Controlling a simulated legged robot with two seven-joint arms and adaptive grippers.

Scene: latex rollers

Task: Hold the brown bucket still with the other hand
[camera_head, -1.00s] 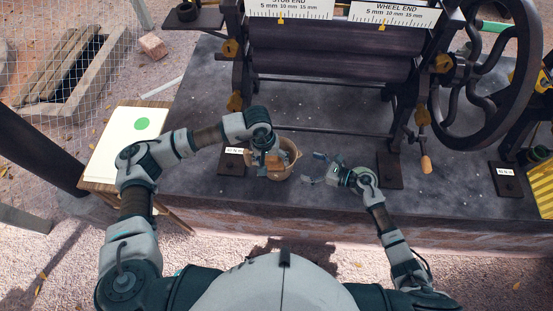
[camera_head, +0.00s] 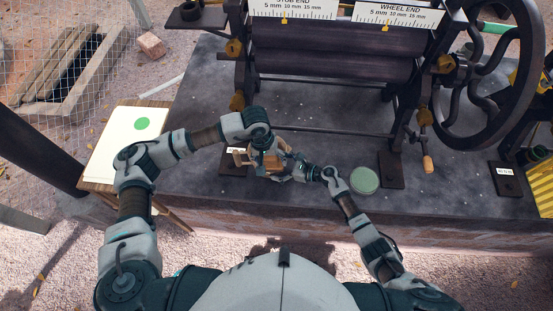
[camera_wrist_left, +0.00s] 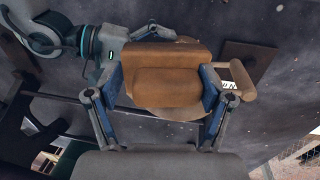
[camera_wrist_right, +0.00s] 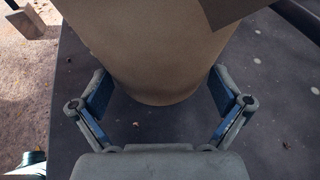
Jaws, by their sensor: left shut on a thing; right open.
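The brown bucket (camera_wrist_right: 150,50) stands upright on the dark stone slab, its body between the two fingers of my right gripper (camera_wrist_right: 163,105). The right fingers are spread, with gaps visible on both sides near its base. My left gripper (camera_wrist_left: 160,95) is shut on a brown block-like piece (camera_wrist_left: 165,75). In the head view this brown piece (camera_head: 273,162) is at the bucket's place, and the grippers hide most of the bucket. A pale wooden handle (camera_wrist_left: 238,78) sticks out beside the left fingers. Whether it belongs to the held piece is unclear.
A roller machine (camera_head: 330,55) with a wheel and crank stands behind. A pale green disc (camera_head: 364,180) lies on the slab (camera_head: 440,195) right of the bucket. A board with a green dot (camera_head: 118,140) is at the left. The slab's front edge is close.

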